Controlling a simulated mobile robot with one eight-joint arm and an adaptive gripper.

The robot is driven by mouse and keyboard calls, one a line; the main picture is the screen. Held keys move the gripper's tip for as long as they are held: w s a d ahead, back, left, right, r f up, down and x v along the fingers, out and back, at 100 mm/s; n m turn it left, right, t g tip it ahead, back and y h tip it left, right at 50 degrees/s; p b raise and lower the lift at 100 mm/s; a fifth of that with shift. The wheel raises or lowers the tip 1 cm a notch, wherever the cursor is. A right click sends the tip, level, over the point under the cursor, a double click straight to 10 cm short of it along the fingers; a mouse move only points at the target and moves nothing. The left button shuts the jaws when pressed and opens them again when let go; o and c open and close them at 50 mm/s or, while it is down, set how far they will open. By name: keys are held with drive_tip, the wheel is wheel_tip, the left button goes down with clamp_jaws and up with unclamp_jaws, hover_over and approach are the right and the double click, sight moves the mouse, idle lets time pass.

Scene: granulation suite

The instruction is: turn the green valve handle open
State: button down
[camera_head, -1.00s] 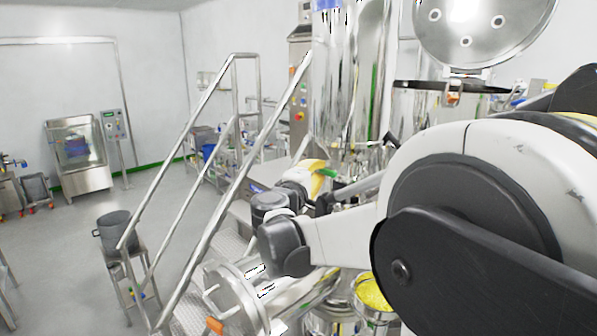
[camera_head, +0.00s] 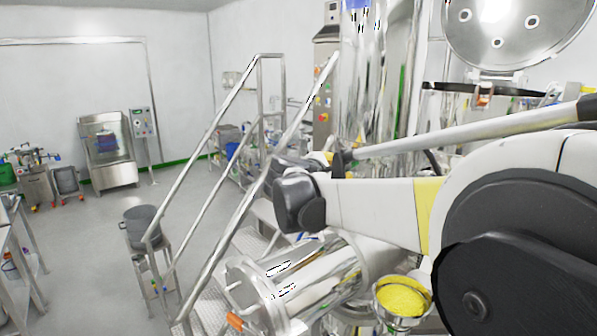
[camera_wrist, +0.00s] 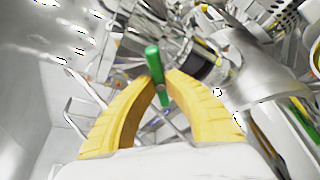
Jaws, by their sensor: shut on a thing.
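The green valve handle (camera_wrist: 153,60) stands as a short bar, slightly tilted, near the middle of the wrist view. The two yellow fingers of my gripper (camera_wrist: 161,88) close in from both sides, and their tips are on the handle's lower part. The gripper is shut on it. The handle's upper end sticks out beyond the fingertips. In the head view a small yellow patch of my gripper (camera_head: 328,157) shows behind my arm; the handle cannot be made out there.
Steel stair rails (camera_head: 215,130) stand left of my arm. A polished steel cylinder (camera_head: 305,278) and a bowl of yellow material (camera_head: 403,300) lie below it. A grey pot (camera_head: 142,226) stands on a stand at left. The floor (camera_head: 85,250) there has open room.

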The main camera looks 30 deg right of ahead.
drive_tip(key=shift+w+n+g+y+b, duration=0.15)
drive_tip(key=shift+n+g+b, duration=0.35)
drive_tip(key=shift+n+g, duration=0.9)
drive_tip(key=shift+w+n+g+y+b, duration=0.15)
drive_tip(key=shift+n+g+b, duration=0.5)
drive_tip(key=shift+n, duration=1.25)
drive_tip(key=shift+s+g, duration=0.15)
drive_tip(key=shift+g, duration=0.1)
drive_tip(key=c, duration=1.4)
unclamp_jaws()
drive_tip(key=v, duration=1.2)
